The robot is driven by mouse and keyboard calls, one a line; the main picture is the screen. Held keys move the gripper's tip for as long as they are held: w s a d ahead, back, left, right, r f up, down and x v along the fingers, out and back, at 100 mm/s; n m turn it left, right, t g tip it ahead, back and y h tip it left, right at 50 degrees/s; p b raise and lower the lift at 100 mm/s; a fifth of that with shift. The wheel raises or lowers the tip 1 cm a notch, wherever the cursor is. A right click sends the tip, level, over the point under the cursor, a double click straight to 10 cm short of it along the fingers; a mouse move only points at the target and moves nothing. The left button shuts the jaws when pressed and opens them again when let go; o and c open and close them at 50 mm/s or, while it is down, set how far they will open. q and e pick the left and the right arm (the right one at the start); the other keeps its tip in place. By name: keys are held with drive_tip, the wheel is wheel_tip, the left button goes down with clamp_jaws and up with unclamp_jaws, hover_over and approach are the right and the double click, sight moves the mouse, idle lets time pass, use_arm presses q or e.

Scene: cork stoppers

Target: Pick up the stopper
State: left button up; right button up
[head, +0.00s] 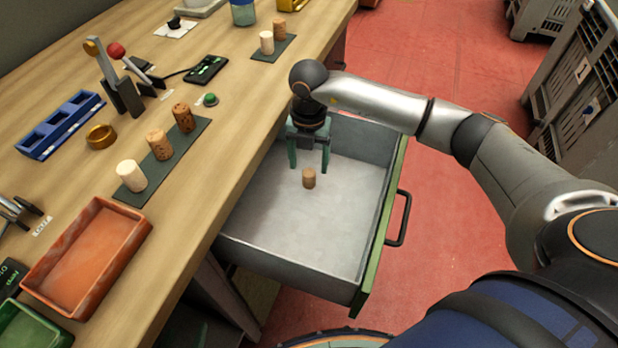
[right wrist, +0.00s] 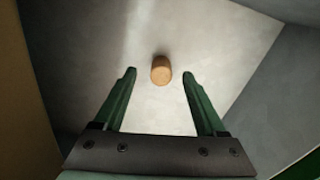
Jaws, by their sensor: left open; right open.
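A light brown cork stopper (head: 309,180) stands in the open drawer (head: 265,215). My right gripper (head: 309,165) hangs over the drawer, pointing down, with its green fingers open and empty. In the right wrist view the stopper (right wrist: 161,70) shows between the two open fingertips (right wrist: 159,74), with a gap on each side. I cannot tell how far the tips are above it. My left gripper is not in view.
The drawer's walls surround the gripper; its green front and handle (head: 402,218) are on the right. On the workbench are a dark mat (head: 165,168) with several corks, an orange tray (head: 50,268) and a blue rack (head: 45,137). The drawer floor around the stopper is clear.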

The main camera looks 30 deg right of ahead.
sight(309, 172)
drive_tip(key=f, duration=0.4)
drive_tip(key=shift+s+a+f+b, duration=0.1)
drive_tip(key=shift+s+b, duration=0.2)
clamp_jaws()
